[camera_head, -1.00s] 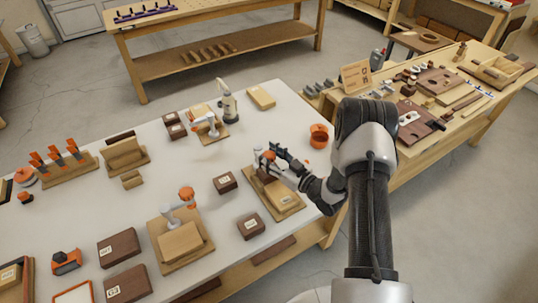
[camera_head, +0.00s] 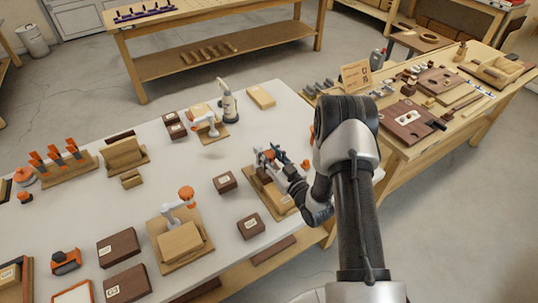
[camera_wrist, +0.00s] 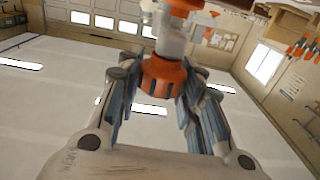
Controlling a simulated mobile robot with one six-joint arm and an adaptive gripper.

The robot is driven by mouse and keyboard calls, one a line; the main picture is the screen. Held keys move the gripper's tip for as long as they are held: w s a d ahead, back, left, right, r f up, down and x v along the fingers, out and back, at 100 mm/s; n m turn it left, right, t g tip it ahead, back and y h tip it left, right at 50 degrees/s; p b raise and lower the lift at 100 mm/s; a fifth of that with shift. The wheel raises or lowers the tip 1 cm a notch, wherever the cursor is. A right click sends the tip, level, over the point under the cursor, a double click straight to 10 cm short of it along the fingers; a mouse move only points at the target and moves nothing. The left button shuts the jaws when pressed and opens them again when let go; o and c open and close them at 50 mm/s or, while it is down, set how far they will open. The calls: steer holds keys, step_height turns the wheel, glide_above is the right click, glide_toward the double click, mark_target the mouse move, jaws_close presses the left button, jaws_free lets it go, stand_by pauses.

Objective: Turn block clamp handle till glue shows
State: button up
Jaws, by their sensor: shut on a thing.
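My gripper (camera_wrist: 160,105) is shut on the orange clamp handle (camera_wrist: 163,76) in the wrist view, with a finger on each side of it. A white clamp shaft (camera_wrist: 172,40) rises from the handle in that view. In the head view my gripper (camera_head: 272,158) is over a clamp station at the right edge of the white bench. Its wooden base (camera_head: 284,207) shows beside my wrist, but my gripper and arm hide most of its clamp and block. No glue can be made out there.
A clamp with an orange knob (camera_head: 186,193) stands over a block at the front. Another clamp station (camera_head: 208,122) stands farther back. Dark labelled blocks (camera_head: 225,182) lie nearby. A side table (camera_head: 400,150) is at right.

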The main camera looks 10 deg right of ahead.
steer(key=shift+h, duration=0.3)
steer(key=o, duration=1.1)
steer(key=v, duration=1.2)
stand_by(0.4)
